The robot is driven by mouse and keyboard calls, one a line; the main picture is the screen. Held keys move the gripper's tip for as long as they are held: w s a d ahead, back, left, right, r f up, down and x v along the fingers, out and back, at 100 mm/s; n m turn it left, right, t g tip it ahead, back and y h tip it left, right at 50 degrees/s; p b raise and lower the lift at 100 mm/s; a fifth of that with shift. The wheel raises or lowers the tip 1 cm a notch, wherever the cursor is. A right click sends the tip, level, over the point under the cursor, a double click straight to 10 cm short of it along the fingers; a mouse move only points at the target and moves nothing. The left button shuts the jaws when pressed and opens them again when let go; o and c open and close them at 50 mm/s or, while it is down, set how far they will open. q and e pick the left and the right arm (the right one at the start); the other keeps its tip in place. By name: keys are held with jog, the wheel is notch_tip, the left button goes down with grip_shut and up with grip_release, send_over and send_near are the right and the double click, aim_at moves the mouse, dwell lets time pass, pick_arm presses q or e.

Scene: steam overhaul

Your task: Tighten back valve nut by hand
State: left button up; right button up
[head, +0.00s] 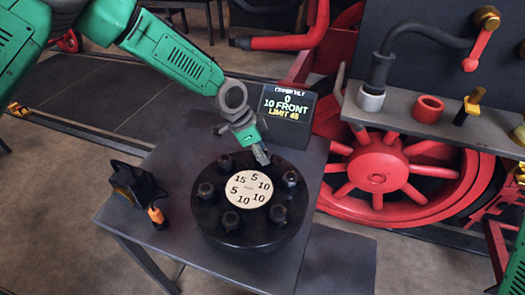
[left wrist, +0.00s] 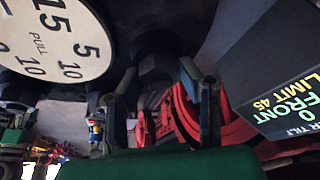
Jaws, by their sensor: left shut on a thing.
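A round black valve cover (head: 250,237) sits on a grey table, ringed by several dark hex nuts. Its pale centre disc (head: 249,189) carries the numbers 15, 5 and 10; the disc also shows in the left wrist view (left wrist: 45,38). My left gripper (head: 262,157) reaches down at the cover's back edge, shut on the back nut. That nut is mostly hidden by the gripper in the head view. In the left wrist view the dark back nut (left wrist: 154,66) shows between the two fingertips (left wrist: 160,75). My right gripper is not in view.
A dark display box (head: 287,115) behind the cover reads "10 FRONT" and "LIMIT 45". A black and orange tool (head: 138,190) stands at the table's left.

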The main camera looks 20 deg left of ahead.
pick_arm(q)
jog(key=shift+w+a, duration=0.1)
jog(key=shift+w, duration=0.05)
jog(key=o, duration=1.1)
jog(key=shift+o, duration=0.2)
jog(key=v, duration=1.2)
jog(key=shift+a, duration=0.15)
jog(key=shift+f, duration=0.15)
